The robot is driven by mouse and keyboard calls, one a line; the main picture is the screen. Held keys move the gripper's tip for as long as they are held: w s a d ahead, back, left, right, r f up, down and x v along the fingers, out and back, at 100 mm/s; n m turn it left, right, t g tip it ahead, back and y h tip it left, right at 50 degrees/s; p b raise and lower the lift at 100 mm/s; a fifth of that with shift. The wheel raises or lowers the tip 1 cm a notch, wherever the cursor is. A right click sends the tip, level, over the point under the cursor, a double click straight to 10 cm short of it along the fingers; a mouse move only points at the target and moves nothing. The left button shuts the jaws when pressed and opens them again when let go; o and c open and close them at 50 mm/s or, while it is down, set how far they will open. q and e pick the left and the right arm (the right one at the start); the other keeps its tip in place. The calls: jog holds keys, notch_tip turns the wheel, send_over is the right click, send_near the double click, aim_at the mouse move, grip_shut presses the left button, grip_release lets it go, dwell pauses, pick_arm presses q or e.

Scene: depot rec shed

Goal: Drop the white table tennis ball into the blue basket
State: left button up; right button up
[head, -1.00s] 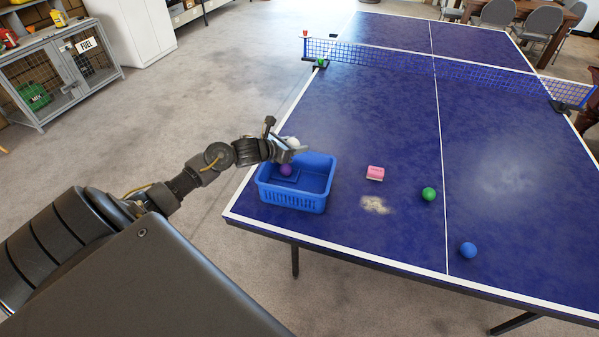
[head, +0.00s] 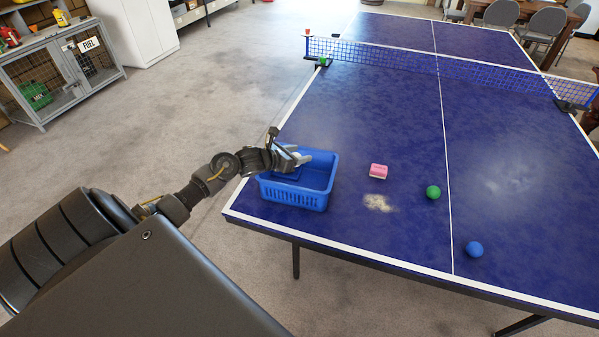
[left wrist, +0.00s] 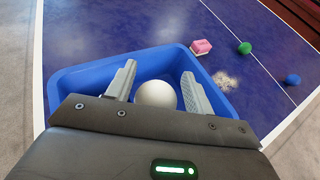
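The blue basket (head: 315,190) stands on the near left corner of the table tennis table. My left gripper (head: 297,157) is over its far left part, pointing down into it. In the left wrist view the white table tennis ball (left wrist: 155,95) lies between the two fingers (left wrist: 158,82), with a narrow gap on each side, so the gripper looks open around it. The blue basket wall (left wrist: 85,80) surrounds the ball in that view. I cannot tell whether the ball touches the basket floor. My right gripper is not in view.
A pink and white block (head: 379,171), a green ball (head: 433,192) and a blue ball (head: 475,249) lie on the table (head: 400,130) to the right of the basket. A pale smudge (head: 377,202) marks the tabletop. The net (head: 400,62) crosses farther back.

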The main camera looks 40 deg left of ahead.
pick_arm(q)
jog(key=o, duration=0.3)
jog(key=shift+s, duration=0.1)
jog(key=shift+s+a+r, duration=0.1)
jog(key=shift+s+a, duration=0.05)
jog(key=shift+s, duration=0.15)
jog(key=shift+b+v, duration=1.35)
jog(key=shift+v, duration=3.65)
jog(key=shift+r, duration=0.1)
